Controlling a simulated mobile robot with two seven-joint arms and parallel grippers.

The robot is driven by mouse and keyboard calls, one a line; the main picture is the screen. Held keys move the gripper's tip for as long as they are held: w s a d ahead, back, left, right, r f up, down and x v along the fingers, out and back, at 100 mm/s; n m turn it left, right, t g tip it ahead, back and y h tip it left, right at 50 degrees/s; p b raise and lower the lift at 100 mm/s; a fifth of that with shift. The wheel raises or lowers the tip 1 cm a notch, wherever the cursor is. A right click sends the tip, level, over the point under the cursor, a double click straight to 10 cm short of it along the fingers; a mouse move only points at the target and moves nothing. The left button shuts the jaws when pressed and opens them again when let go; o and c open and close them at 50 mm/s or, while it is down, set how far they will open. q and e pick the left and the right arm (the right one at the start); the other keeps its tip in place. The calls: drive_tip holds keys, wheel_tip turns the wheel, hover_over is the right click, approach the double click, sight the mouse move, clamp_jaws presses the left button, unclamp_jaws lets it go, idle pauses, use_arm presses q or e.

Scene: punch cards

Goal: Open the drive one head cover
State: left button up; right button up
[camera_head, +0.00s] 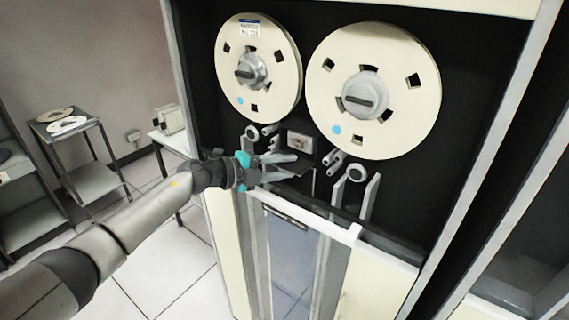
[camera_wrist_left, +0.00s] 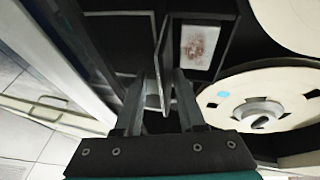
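The tape drive's head area sits below and between the two reels, with a pale head plate (camera_head: 299,142) that also shows in the wrist view (camera_wrist_left: 198,47). The head cover (camera_wrist_left: 160,65) looks like a thin dark panel, seen nearly edge-on and standing out from the head area. My left gripper (camera_head: 294,166) is at this panel, and in the wrist view its two fingers (camera_wrist_left: 165,80) stand apart on either side of it. Gaps show beside the panel; firm contact is hard to tell. My right gripper is in neither view.
The left reel (camera_head: 285,80) and right reel (camera_head: 412,115) hang just above the head area. Rollers (camera_head: 355,173) and a pale ledge (camera_head: 330,230) lie close below. A trolley (camera_head: 75,140) and a small table stand at the left, with open floor between.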

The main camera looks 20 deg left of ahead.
use_arm(q)
drive_tip(key=shift+o, duration=1.3)
drive_tip(key=shift+f, duration=0.1)
drive_tip(key=shift+r, duration=0.25)
drive_tip(key=b+v, duration=0.3)
drive_tip(key=v, duration=1.2)
drive_tip(key=shift+b, duration=0.3)
drive_tip(key=shift+a+f, duration=0.1)
